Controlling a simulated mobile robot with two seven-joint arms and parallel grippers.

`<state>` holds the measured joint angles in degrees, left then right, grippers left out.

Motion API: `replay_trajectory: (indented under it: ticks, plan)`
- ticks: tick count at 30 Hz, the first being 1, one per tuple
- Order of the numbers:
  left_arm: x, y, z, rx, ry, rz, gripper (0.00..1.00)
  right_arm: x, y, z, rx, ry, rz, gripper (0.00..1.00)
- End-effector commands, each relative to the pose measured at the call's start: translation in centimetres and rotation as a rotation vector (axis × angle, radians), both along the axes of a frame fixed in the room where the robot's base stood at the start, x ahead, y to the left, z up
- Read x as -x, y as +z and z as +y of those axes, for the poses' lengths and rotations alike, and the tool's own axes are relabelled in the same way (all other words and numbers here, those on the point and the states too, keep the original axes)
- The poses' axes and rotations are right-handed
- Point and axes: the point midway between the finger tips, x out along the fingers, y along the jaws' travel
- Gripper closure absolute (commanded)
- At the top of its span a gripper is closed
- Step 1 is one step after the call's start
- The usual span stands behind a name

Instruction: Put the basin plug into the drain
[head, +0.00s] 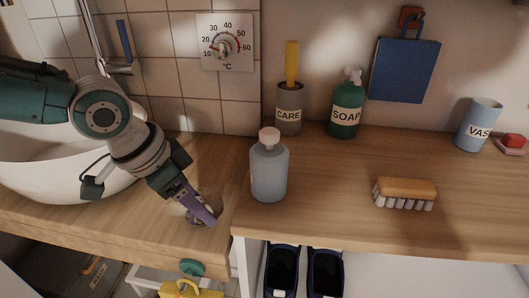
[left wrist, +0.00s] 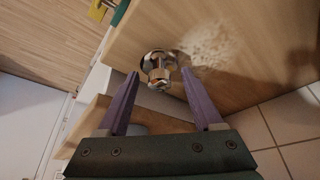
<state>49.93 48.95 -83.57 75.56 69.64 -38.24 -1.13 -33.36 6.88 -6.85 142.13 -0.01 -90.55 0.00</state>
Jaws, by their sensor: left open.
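The basin plug (left wrist: 158,68), a shiny metal disc with a knob, is on the wooden counter and shows between my left fingertips in the left wrist view. In the head view it (head: 193,217) is mostly hidden behind the purple fingers. My left gripper (head: 205,213) reaches down to the counter's front part, open, with a finger on either side of the plug's knob; contact cannot be told. The white basin (head: 38,178) stands at the left, partly behind my left arm. Its drain is hidden. My right gripper is not in view.
A bluish bottle (head: 269,172) stands close to the right of my left gripper. A brush (head: 405,193) lies further right. The counter's front edge is close below the gripper.

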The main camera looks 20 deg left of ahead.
Motion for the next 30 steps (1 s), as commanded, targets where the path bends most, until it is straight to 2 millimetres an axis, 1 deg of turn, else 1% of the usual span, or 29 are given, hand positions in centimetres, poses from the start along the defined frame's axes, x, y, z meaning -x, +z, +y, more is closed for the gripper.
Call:
replay_trajectory:
  ticks: [3,4,21,22,30]
  plan:
    - [-0.01,0.09,0.00,0.000,0.000,0.000,0.32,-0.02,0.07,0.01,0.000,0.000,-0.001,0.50]
    - [-0.01,0.09,0.00,0.001,0.000,-0.001,0.35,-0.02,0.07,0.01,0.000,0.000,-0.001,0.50]
    - [0.03,0.07,0.02,0.000,-0.001,0.000,0.99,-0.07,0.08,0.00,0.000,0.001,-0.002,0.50]
    - [0.03,0.07,0.03,-0.001,-0.001,0.001,1.00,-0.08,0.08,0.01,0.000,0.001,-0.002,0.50]
    - [0.06,0.05,0.04,-0.001,-0.001,0.002,1.00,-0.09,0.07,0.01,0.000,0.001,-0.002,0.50]
